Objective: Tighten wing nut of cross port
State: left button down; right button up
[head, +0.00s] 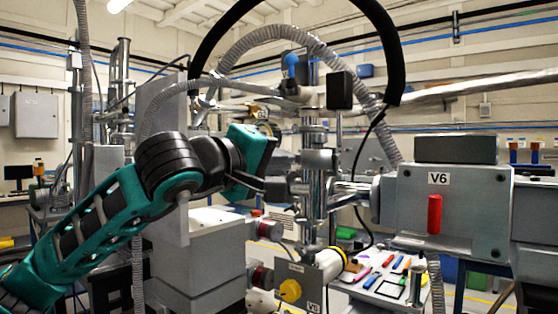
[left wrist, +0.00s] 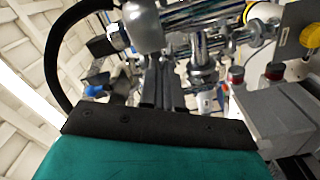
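The steel cross port (head: 316,160) stands upright in the middle of the head view, with short arms and flanges on its sides. Its bright metal also shows at the top of the left wrist view (left wrist: 146,27). I cannot make out the wing nut clearly among the clamps and flanges. My left gripper (head: 262,187) is just left of the cross, its fingers pointing towards it. In the left wrist view its dark fingers (left wrist: 163,70) lie close together, with nothing visible between them. Whether the tips touch the cross is unclear. My right gripper is not in view.
A grey V6 box (head: 465,205) with a red handle stands right of the cross. A yellow knob (head: 290,290) on the V3 valve is below. A black hose (head: 385,30) arches overhead. A tool tray (head: 385,283) lies low behind. Grey blocks (head: 200,255) crowd the left.

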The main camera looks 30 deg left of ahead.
pick_arm(q)
jog(key=shift+f+m, duration=0.1)
jog(key=shift+m, duration=0.5)
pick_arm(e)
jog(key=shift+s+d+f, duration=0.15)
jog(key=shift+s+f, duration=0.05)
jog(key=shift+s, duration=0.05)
pick_arm(q)
jog(key=c, duration=1.6)
grip_release()
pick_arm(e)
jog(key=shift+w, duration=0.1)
pick_arm(q)
jog(key=s+a+b, duration=0.1)
jog(key=s+b, duration=0.2)
jog(key=s, duration=1)
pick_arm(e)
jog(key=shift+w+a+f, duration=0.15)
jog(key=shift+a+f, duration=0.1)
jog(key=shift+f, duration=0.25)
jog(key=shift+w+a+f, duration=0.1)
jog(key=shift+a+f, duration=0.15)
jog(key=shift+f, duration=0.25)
